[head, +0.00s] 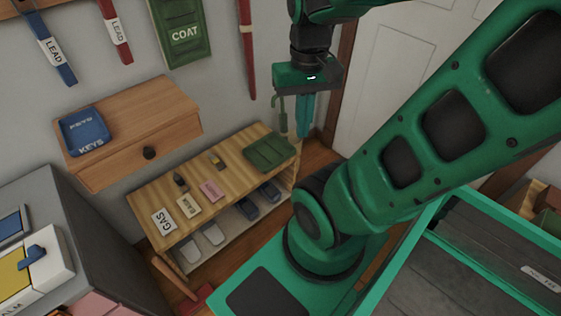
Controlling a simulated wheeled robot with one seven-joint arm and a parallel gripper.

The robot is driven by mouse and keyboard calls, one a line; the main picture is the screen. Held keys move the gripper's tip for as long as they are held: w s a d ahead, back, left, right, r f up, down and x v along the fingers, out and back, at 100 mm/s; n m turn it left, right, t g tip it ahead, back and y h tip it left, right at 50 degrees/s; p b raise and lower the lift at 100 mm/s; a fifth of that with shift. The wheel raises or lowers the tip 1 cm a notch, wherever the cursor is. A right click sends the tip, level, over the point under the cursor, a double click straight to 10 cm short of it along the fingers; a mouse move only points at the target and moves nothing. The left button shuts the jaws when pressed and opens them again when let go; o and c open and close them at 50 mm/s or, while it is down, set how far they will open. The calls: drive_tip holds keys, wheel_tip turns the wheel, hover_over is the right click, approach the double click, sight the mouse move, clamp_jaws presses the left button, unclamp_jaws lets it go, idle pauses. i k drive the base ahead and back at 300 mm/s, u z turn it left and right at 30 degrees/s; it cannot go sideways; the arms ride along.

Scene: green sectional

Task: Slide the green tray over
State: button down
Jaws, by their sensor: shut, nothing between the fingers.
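A green tray (269,153) lies on the right end of the wooden bench top. My gripper (305,134) points down near the bench's right end. Its teal fingers are together and empty. In the picture the fingertips show just right of the tray's upper right corner. I cannot tell the exact height or gap between them and the tray.
The slatted bench (203,183) also bears cards marked GAS (164,221) and BANK (188,205), a pink card (211,190) and small items. Shoes stand below. A wall drawer (148,140) holds a blue KEYS tray (86,131). A grey cabinet (70,215) stands at left.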

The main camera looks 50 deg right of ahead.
sight(268, 152)
drive_tip(key=z, duration=0.05)
drive_tip(key=k, duration=0.7)
drive_tip(key=z, duration=0.7)
drive_tip(key=i, duration=1)
drive_tip(key=u, duration=0.05)
